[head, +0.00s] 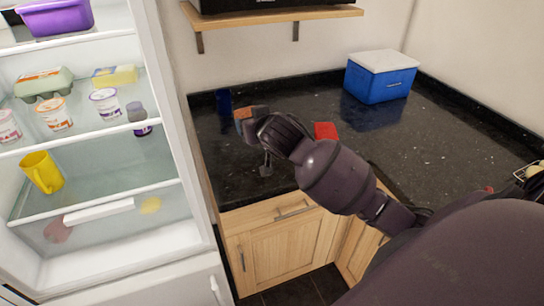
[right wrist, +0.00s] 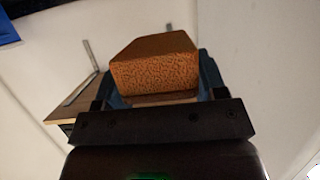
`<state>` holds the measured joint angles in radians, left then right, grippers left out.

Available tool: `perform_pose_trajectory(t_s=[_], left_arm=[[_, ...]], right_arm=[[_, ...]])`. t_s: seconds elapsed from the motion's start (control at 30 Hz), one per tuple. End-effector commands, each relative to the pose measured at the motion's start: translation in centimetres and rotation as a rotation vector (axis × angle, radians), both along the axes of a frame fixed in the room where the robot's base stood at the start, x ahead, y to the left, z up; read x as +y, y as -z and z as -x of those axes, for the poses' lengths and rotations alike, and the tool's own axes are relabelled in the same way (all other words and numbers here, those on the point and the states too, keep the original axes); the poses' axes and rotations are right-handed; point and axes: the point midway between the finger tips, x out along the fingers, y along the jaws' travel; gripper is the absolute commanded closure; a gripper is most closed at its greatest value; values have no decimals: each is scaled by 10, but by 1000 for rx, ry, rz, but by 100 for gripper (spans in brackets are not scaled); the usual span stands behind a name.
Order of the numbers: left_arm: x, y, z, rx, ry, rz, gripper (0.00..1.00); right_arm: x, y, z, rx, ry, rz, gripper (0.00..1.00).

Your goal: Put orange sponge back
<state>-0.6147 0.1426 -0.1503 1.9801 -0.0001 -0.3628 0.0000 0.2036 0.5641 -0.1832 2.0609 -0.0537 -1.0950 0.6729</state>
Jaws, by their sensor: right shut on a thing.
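The orange sponge (right wrist: 153,74) is a block with a porous face, held between the fingers of my right gripper (right wrist: 160,88). In the head view only a small orange part of the sponge (head: 243,113) shows, at the tip of my right gripper (head: 250,118), above the dark counter. My right gripper is shut on the sponge. A blue object (head: 223,101) is at the back left of the counter, just left of the gripper. My left gripper is in neither view.
An open fridge (head: 160,120) with food on its shelves stands at the left. A blue cooler with a white lid (head: 380,82) is at the back of the black counter (head: 440,130). A red object (head: 326,131) lies behind my arm. A wooden shelf (head: 280,20) hangs above.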

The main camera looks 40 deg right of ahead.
Motion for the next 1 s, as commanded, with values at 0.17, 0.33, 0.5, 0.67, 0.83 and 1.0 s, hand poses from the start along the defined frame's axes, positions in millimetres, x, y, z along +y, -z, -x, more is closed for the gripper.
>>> perform_pose_trajectory(t_s=[0.17,0.33,0.5,0.67,0.83,1.0], left_arm=[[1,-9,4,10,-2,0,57],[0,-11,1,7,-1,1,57],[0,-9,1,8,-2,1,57],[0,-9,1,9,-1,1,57],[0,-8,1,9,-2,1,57],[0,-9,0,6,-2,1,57]], right_arm=[[-40,-18,-22,2,48,-11,57],[-56,-14,-28,2,63,-16,57],[-58,14,-28,7,64,-15,57],[-58,49,-28,5,65,-16,57],[-58,85,-28,5,64,-15,57],[-57,119,-28,4,65,-15,57]])
